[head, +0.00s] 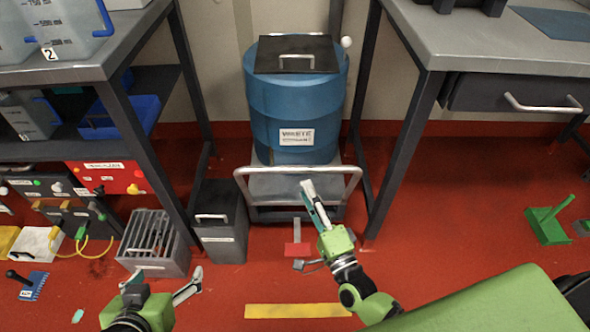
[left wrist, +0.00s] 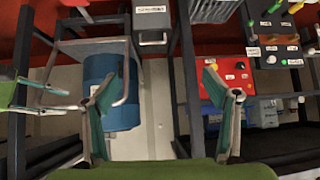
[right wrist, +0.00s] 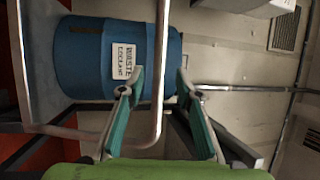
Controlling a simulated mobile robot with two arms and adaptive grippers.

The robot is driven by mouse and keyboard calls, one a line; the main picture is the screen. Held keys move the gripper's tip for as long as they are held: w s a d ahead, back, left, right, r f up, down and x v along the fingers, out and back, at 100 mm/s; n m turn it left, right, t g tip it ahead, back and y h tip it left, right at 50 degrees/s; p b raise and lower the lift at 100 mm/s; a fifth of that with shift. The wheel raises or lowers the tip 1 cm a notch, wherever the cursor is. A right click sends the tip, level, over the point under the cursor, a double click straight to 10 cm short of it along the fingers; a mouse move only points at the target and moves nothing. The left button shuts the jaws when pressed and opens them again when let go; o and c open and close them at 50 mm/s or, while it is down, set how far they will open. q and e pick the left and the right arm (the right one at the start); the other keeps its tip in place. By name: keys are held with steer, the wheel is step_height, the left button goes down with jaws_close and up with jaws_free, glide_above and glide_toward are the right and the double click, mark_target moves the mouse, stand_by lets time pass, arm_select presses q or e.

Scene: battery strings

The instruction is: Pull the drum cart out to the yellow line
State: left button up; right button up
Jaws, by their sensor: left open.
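The drum cart (head: 262,187) stands between two benches, carrying a blue waste drum (head: 290,100) with a black lid. Its pale handle bar (head: 260,169) faces me, and the bar also shows in the right wrist view (right wrist: 161,60). My right gripper (head: 308,190) is at the handle; in the right wrist view its fingers are apart, with the bar appearing between them. Contact cannot be told. My left gripper (head: 162,284) is open and empty, low at the left. The yellow line (head: 297,310) lies on the red floor in front of the cart.
A dark bin (head: 219,225) and a grey slotted box (head: 153,245) stand left of the cart. Bench legs flank it closely. A red tag with a grey part (head: 297,250) lies before the cart. A green object (head: 547,226) is at the right. Floor around the line is mostly clear.

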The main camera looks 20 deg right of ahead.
mark_target(296, 169)
steer(key=b+x, duration=0.1)
steer(key=x, duration=0.7)
steer(key=shift+w, duration=0.2)
arm_select(q)
steer(key=w+d+r+t, duration=0.1)
steer(key=w+r+t, duration=0.1)
steer(key=w+r, duration=0.2)
steer(key=shift+d+r+t+h, duration=0.2)
steer(key=shift+d+t+h, duration=0.1)
steer(key=shift+t+h, duration=0.1)
arm_select(e)
jaws_close()
